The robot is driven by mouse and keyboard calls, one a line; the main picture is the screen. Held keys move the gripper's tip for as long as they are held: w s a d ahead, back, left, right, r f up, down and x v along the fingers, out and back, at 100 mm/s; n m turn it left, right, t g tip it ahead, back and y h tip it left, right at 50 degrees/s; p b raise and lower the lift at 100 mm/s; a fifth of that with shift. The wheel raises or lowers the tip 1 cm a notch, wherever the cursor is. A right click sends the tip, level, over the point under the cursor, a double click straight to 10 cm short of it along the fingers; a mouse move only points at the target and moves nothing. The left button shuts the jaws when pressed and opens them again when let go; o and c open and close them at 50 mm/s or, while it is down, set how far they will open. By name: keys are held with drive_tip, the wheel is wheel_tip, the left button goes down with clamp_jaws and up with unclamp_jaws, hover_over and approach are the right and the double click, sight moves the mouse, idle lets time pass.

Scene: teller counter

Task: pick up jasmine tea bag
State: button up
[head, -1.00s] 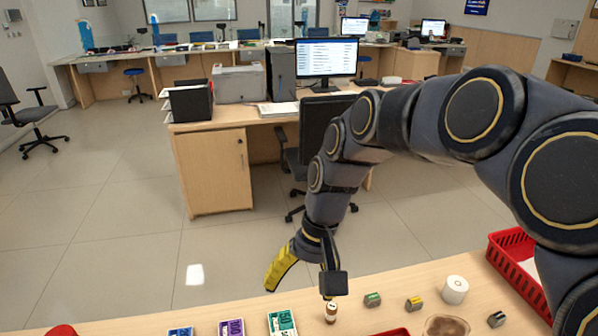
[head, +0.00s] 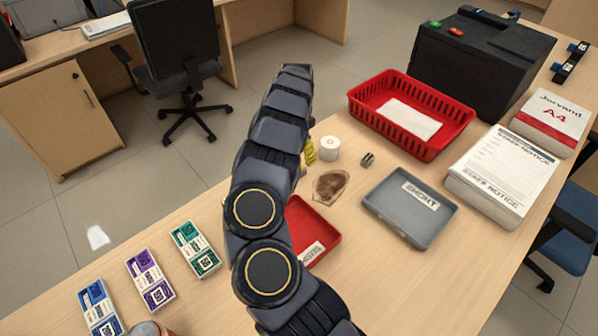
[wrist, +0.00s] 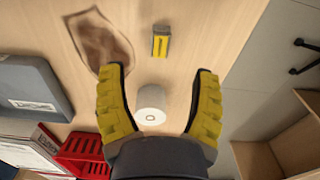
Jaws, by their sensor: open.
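A flat, teardrop-shaped clear pouch with brown contents, which looks like the jasmine tea bag (head: 331,186), lies on the counter between the white roll and the red tray. In the wrist view the tea bag (wrist: 100,42) is at the upper left, ahead of and left of the left fingertip. My gripper (wrist: 161,72) is open and empty, fingers spread on either side of a white roll seen between them. In the head view only a bit of its yellow finger (head: 310,153) shows, left of the roll; the arm hides the rest.
Near the bag are the white roll (head: 329,149), a small clip-like item (head: 367,160), a red tray (head: 325,240) and a grey tray (head: 418,232). A red basket (head: 440,146) stands behind. A small yellow-and-grey item (wrist: 161,46) lies ahead in the wrist view. Banknote-like packs (head: 196,250) lie left.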

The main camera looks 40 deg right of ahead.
sight(300, 169)
wheel_tip(300, 169, down, 7)
drive_tip(key=shift+f, duration=0.2)
idle(0.3)
drive_tip(key=c, duration=0.8)
